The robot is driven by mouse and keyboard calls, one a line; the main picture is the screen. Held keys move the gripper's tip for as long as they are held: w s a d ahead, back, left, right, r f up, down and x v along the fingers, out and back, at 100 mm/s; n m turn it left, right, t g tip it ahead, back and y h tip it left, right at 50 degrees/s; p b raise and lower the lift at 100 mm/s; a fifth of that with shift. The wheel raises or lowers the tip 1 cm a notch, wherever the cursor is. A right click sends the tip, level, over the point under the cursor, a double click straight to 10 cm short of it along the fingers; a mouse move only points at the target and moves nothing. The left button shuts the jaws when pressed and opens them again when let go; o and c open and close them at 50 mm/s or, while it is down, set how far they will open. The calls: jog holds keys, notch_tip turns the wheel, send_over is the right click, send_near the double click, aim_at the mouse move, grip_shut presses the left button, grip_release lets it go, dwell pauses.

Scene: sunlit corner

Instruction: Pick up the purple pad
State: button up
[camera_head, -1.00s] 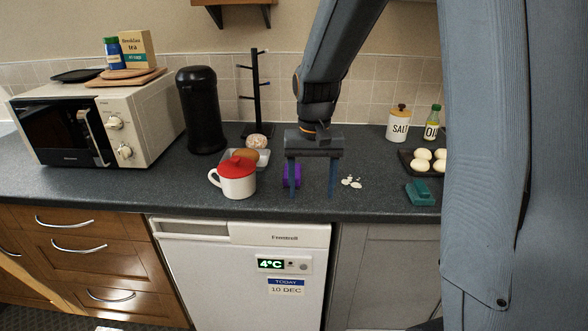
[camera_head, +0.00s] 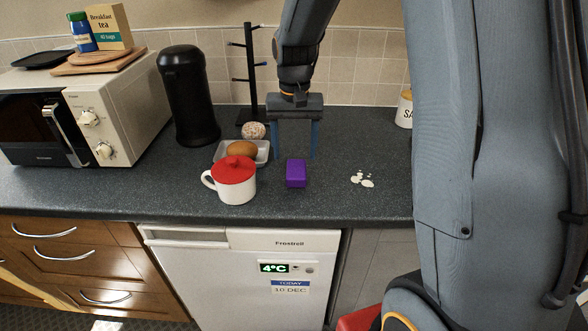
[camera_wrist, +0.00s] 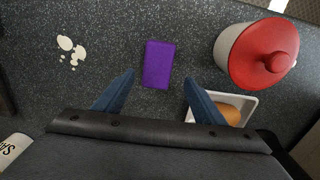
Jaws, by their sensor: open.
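The purple pad (camera_head: 296,173) lies flat on the dark speckled worktop, right of the red-lidded white mug. It also shows in the wrist view (camera_wrist: 158,65), just beyond the fingertips and between their lines. My gripper (camera_head: 294,156) is open and empty, with its blue fingers pointing down behind the pad. In the wrist view, my gripper (camera_wrist: 160,77) has its two fingers apart, with the pad not held. Nothing hides the pad in either view.
The red-lidded mug (camera_head: 232,180) stands close left of the pad. A white tray (camera_head: 263,154) with a brown item sits behind it. A black mug tree (camera_head: 250,80) and black canister (camera_head: 188,95) stand behind.

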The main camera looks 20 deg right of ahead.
aim_at(297, 166)
jog(key=shift+s+d+f, duration=0.1)
jog(key=shift+d+f, duration=0.25)
jog(key=shift+f, duration=0.45)
jog(key=shift+f+p, duration=1.25)
jog(key=shift+f, duration=1.15)
jog(key=c, duration=1.1)
